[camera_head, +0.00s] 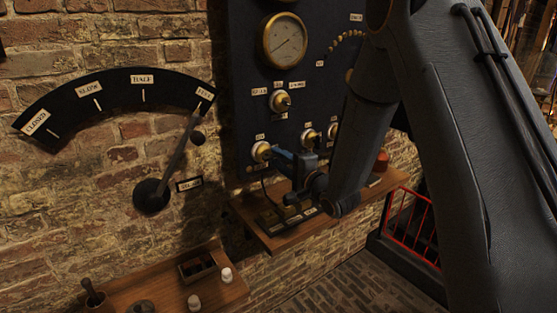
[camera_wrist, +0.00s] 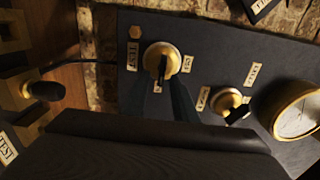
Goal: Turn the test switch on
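The test switch (camera_wrist: 174,58) is a brass knob on a pale round base with a black lever, on the dark panel. A TEST label (camera_wrist: 132,56) sits at its left in the wrist view; its lever points down the picture, and its other labels are too small to read surely. In the head view the switch (camera_head: 261,150) is at the panel's lower left. My gripper (camera_wrist: 161,88) is open, its two dark fingers apart on either side of the lever's line. In the head view it reaches the switch from the right. I cannot tell whether it touches.
Another brass switch (camera_wrist: 226,101) and a gauge (camera_wrist: 298,114) are on the panel; the gauge also shows in the head view (camera_head: 285,40). A wooden shelf (camera_head: 262,238) with dark gear is below. A big lever (camera_head: 178,160) is on the brick wall at left. A red railing (camera_head: 412,222) stands right.

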